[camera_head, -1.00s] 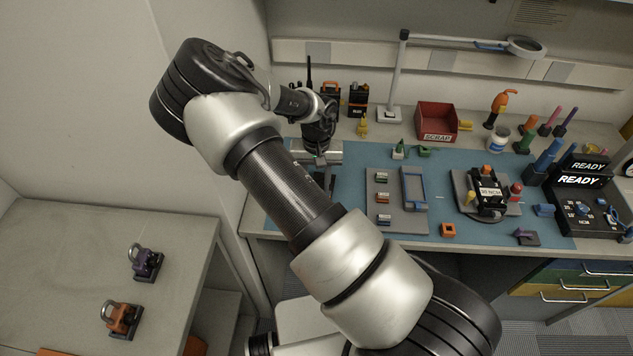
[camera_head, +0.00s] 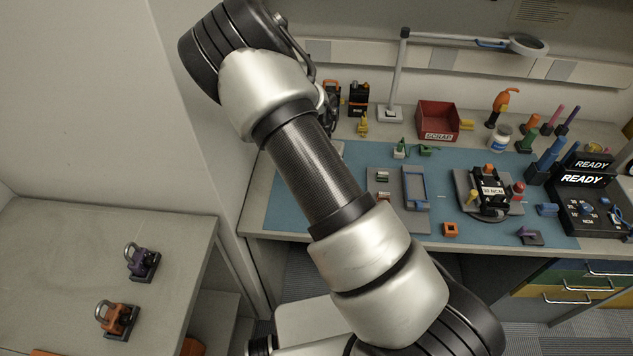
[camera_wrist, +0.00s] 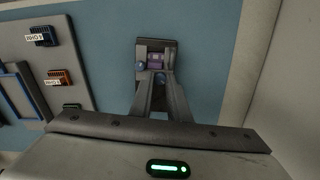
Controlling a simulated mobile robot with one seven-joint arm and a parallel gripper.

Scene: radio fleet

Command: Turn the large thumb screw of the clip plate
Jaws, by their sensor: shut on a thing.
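In the wrist view a small dark plate, apparently the clip plate (camera_wrist: 141,48), lies on the blue mat. It carries a purplish block and a small blue round part at its left. My gripper (camera_wrist: 157,73) reaches over the plate's near part, its two fingers close together and shut on a small part there, apparently the large thumb screw. The fingers largely hide that part, so its shape and angle cannot be told. In the head view my arm hides the gripper and the plate.
A grey tray (camera_wrist: 87,84) with small labelled blocks lies left of the plate in the wrist view. In the head view, a red scrap bin (camera_head: 437,121), a lamp (camera_head: 398,75) and a black fixture (camera_head: 488,193) stand farther right on the blue mat (camera_head: 345,165) and bench.

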